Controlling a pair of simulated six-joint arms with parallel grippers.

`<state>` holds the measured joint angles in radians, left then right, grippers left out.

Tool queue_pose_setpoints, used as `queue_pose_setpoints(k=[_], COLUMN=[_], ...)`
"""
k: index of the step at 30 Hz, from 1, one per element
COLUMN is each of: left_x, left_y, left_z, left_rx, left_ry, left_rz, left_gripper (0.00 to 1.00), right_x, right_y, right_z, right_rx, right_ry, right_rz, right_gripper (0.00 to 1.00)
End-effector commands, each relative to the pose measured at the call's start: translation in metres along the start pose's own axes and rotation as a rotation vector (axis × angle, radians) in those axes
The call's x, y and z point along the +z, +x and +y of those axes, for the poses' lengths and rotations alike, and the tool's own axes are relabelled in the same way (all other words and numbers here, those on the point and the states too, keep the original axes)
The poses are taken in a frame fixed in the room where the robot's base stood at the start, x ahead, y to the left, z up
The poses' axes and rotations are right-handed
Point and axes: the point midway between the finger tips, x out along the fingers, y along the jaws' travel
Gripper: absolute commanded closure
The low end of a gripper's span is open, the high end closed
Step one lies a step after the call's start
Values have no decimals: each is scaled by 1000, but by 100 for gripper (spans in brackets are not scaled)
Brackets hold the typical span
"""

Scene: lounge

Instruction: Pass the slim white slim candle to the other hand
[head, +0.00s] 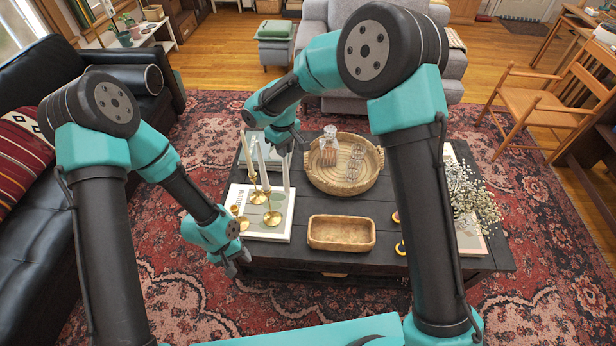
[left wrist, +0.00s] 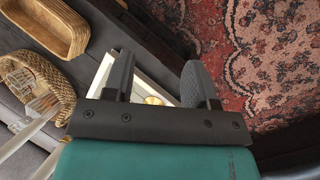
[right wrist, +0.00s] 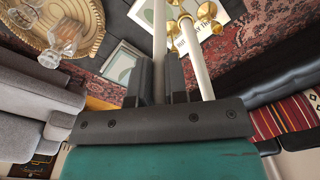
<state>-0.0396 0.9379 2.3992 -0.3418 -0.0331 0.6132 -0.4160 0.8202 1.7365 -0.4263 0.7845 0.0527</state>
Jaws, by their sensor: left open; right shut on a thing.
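My right gripper (head: 287,147) is shut on a slim white candle (head: 286,174), which hangs below the fingers over the table's left part. In the right wrist view the held candle (right wrist: 160,45) runs between the fingers. My left gripper (head: 236,266) is open and empty, low at the table's front left edge and apart from the candle. In the left wrist view its spread fingers (left wrist: 156,82) have nothing between them. Other slim candles (head: 262,166) stand upright in brass holders (head: 271,217) left of the held one.
The holders stand on a white book (head: 281,228) on the dark table (head: 390,268). A wooden bowl (head: 341,233) is to the right. A round woven tray (head: 316,176) with a glass decanter (head: 329,146) and glasses lies behind. A black sofa (head: 25,250) is at left.

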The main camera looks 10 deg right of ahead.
Motion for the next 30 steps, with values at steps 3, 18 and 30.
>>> queue_pose_setpoints(k=[3, 18, 30], left_x=[-4, -30, -60], left_y=[1, -8, -31], left_z=[18, 85, 154], left_rx=[-54, -387, -602], left_ry=[-15, -123, -223], left_rz=[-39, 6, 328], left_gripper=[48, 48, 48], right_x=[0, 0, 0], right_y=[0, 0, 0], right_z=[0, 0, 0], right_rx=[0, 0, 0], right_ry=[0, 0, 0], right_rz=[0, 0, 0], right_gripper=[100, 100, 100])
